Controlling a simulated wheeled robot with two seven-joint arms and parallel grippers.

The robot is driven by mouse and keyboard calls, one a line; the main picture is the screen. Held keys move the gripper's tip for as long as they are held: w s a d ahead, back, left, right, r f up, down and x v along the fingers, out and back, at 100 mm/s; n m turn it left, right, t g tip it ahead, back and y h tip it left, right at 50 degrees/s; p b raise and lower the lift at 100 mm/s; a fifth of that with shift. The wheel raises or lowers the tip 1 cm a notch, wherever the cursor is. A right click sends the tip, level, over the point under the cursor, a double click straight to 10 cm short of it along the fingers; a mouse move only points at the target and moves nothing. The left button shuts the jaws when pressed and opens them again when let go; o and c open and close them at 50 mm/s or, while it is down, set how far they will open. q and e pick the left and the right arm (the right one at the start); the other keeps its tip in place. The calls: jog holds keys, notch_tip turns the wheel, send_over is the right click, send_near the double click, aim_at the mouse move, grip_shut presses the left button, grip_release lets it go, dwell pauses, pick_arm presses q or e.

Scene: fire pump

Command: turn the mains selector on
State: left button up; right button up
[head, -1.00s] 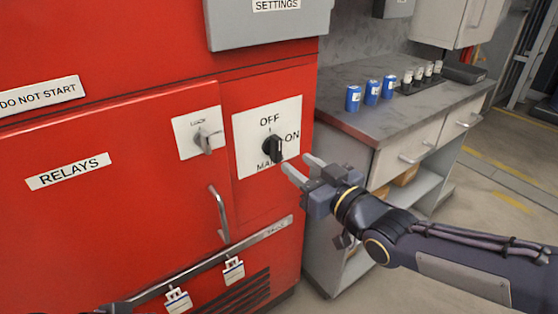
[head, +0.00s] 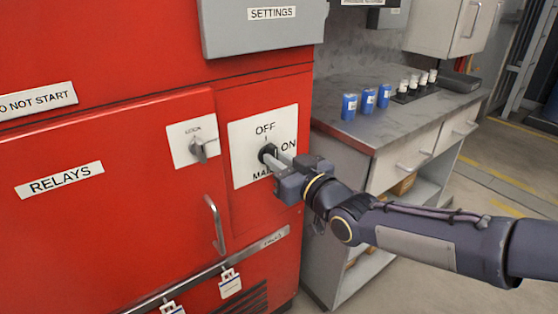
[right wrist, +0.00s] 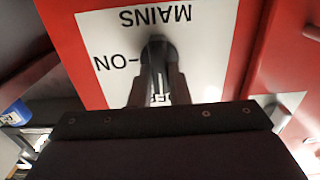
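The mains selector (head: 266,151) is a black rotary knob on a white plate (head: 245,172) on the red cabinet. In the right wrist view, the plate is upside down and the selector (right wrist: 157,52) sits between my fingers. Its white line runs toward the OFF lettering, which the fingers partly cover. My right gripper (head: 279,161) has its fingers close on both sides of the knob and looks shut on it. My left gripper is not in view.
A lock switch (head: 200,149) and a door handle (head: 215,223) are left of the selector. A grey settings box (head: 262,30) juts out above. A counter (head: 350,127) with blue cans (head: 368,100) stands to the right. Padlock-like tags (head: 230,283) hang below.

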grip_shut()
jog(key=m, duration=0.3)
jog(key=shift+d+m+b, duration=0.15)
jog(key=shift+m+b, duration=0.15)
jog(key=shift+m, duration=0.1)
jog(key=m, duration=0.4)
jog(key=shift+w+f+m, duration=0.1)
jog(key=shift+m, duration=0.2)
jog(key=shift+d+f+m, duration=0.1)
jog(key=shift+f+m, duration=0.05)
jog(key=shift+m, duration=2.2)
jog(key=shift+d+f+m, duration=0.1)
jog(key=shift+m, duration=2.25)
